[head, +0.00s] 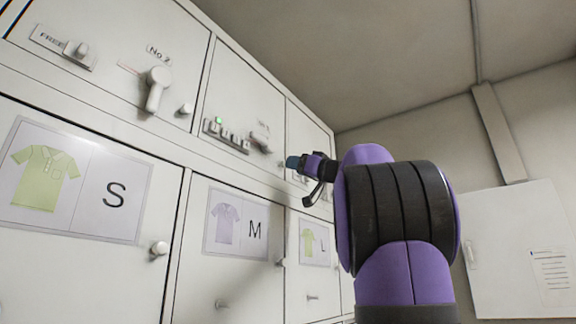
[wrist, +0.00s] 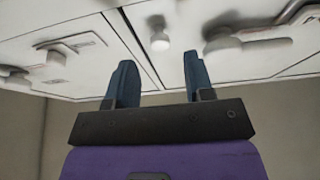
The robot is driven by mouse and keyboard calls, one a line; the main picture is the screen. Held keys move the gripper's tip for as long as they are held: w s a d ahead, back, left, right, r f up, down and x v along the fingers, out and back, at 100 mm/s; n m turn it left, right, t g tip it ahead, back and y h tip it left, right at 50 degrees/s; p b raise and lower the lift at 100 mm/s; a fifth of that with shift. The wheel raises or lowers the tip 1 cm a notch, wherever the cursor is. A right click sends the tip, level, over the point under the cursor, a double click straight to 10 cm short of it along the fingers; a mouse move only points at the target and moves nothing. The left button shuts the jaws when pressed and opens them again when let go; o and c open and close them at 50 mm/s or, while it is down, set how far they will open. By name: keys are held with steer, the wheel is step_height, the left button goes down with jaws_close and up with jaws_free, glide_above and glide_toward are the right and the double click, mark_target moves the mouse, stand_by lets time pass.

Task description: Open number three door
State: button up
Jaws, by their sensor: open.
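The No 2 door (head: 115,55) is at the upper left of the head view, with a white lever handle (head: 157,86) and a round knob. The door to its right (head: 243,88) has a keypad strip (head: 226,136) with a green light and a handle (head: 260,142). The label above that handle is too small to read, so I cannot confirm a number three. My gripper (head: 294,162) is before the upper row's far end, partly hiding fittings there. In the wrist view, my gripper (wrist: 158,57) is open and empty; a white knob (wrist: 158,38) shows beyond the fingertips.
Lower doors carry shirt signs S (head: 80,180), M (head: 236,222) and L (head: 314,243), with small protruding knobs. In the wrist view, a lever handle (wrist: 222,42) is right and a latch plate (wrist: 58,57) left. A white wall cabinet (head: 510,250) stands at the right.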

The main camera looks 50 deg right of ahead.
steer(key=shift+x, duration=1.9)
steer(key=shift+c, duration=0.2)
steer(key=shift+a, duration=0.1)
jaws_close()
